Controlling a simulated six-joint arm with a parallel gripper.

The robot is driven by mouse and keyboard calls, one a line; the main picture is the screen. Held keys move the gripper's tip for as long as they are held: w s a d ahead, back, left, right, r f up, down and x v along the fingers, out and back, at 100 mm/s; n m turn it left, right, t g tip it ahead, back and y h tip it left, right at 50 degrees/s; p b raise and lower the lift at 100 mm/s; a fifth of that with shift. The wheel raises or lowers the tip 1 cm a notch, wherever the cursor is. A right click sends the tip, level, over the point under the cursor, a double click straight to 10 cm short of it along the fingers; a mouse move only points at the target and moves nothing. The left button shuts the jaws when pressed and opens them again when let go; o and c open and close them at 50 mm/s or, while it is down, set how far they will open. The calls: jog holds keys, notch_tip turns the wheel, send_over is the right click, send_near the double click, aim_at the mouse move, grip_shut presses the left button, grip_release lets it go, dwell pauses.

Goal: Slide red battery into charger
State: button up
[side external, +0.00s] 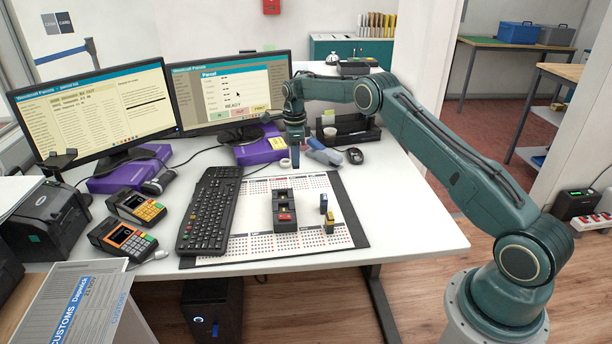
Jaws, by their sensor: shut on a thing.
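The dark charger (284,199) lies on the calendar desk mat, with a red patch near its front end; I cannot tell whether this is the red battery or a marking. A blue battery-like block (323,203) and a yellow one (329,222) stand upright on the mat to the right of the charger. My gripper (295,160) points down above the back edge of the mat, behind and above the charger. It is shut on a small dark, bluish-looking thing, too small here to name surely. No separate red battery is clearly visible.
Card terminals (122,240) are at the left. The mat around the charger is mostly clear.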

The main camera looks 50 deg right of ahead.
jog(key=w+a+f, duration=0.2)
jog(key=a+f, duration=0.2)
jog(key=shift+a, duration=0.3)
jog(key=shift+f, duration=0.25)
jog(key=shift+f, duration=1.65)
jog(key=shift+f, duration=1.35)
dwell(0.6)
jog(key=o, duration=1.1)
notch_tip(320, 180, up, 14)
